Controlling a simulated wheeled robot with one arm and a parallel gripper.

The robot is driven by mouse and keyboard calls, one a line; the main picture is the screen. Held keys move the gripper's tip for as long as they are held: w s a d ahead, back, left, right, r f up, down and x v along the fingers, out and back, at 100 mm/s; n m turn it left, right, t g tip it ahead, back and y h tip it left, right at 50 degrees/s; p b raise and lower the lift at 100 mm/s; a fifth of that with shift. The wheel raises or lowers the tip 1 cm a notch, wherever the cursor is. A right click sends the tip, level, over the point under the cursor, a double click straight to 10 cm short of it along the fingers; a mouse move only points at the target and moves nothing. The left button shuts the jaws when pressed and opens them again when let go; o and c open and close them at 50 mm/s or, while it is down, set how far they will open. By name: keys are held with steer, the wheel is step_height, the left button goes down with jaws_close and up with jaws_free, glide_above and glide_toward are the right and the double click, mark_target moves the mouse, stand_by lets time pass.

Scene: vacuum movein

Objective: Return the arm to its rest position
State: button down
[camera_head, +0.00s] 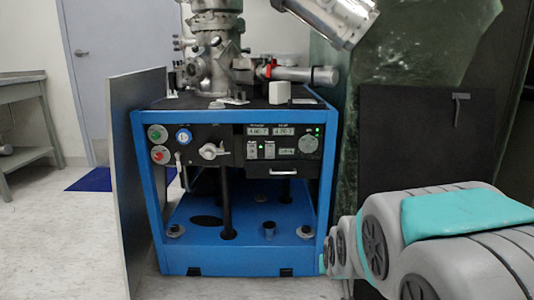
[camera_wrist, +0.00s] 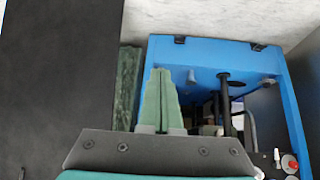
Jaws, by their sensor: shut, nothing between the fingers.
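My gripper (camera_wrist: 160,72) shows in the wrist view with its two green fingers side by side, shut and empty. Nothing is held between them. My arm (camera_head: 420,235) shows at the lower right of the head view, its grey links with a teal cover folded low beside the blue cabinet (camera_head: 245,262). The gripper itself cannot be made out in the head view. In the wrist view the blue cabinet (camera_wrist: 215,52) appears upside down, beyond and to the right of the fingers. I see no contact between the fingers and the cabinet.
The cabinet carries a control panel (camera_head: 285,140) and metal vacuum equipment (camera_head: 215,50). A grey upright panel (camera_head: 137,180) stands at its left. A dark panel (camera_head: 425,140) and green stone-like slab (camera_head: 345,130) stand at the right. Pale floor (camera_head: 60,240) is open at left.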

steer(key=s+g, duration=0.9)
steer(key=s, duration=2.5)
step_height(320, 180, up, 12)
steer(key=p, duration=1.2)
steer(key=shift+w+a+n+y, duration=0.4)
steer(key=shift+a, duration=0.05)
steer(key=c, duration=1.5)
jaws_free()
